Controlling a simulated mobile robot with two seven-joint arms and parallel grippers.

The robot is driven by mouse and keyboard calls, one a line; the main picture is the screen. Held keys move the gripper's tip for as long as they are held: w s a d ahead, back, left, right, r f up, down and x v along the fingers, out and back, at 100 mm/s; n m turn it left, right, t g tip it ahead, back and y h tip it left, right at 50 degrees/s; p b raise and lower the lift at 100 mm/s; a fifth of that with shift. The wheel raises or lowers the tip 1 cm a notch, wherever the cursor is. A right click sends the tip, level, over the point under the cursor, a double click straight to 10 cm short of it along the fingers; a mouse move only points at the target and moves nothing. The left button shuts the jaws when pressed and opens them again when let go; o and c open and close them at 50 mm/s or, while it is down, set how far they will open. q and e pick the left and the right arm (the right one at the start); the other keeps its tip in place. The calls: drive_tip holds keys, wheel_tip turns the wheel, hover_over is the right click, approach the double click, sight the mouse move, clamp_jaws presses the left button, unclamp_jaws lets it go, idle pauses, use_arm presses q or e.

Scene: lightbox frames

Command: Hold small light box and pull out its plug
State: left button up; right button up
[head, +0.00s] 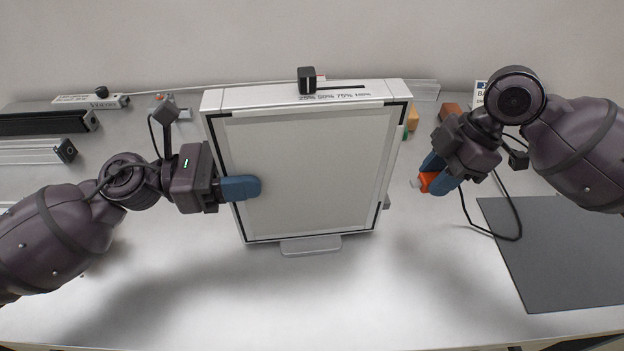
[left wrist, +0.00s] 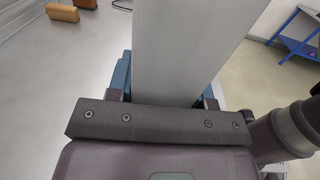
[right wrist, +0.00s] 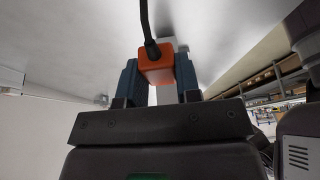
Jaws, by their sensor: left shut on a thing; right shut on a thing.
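The small light box (head: 310,170) stands upright on a small foot in the middle of the head view, its pale panel facing me. My left gripper (head: 242,188) is shut on its left side; in the left wrist view the box's grey side (left wrist: 185,50) lies between the blue fingers. My right gripper (head: 432,178) is shut on the orange plug (head: 427,182), off the box's right side with a visible gap. The plug's pale tip points toward the box. In the right wrist view the orange plug (right wrist: 156,66) sits between the fingers with a black cable.
A dark grey mat (head: 570,255) lies at the right, with a loop of black cable (head: 495,236) beside it. Black and silver bars (head: 45,122) lie at the left. Small coloured blocks (head: 412,118) stand behind the box. The table front is clear.

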use_arm(q)
drive_tip(key=o, duration=1.1)
drive_tip(key=shift+o, duration=0.2)
drive_tip(key=shift+a, duration=0.1)
drive_tip(key=s+a, duration=0.1)
drive_tip(key=a, duration=1)
drive_tip(key=shift+a, duration=0.4)
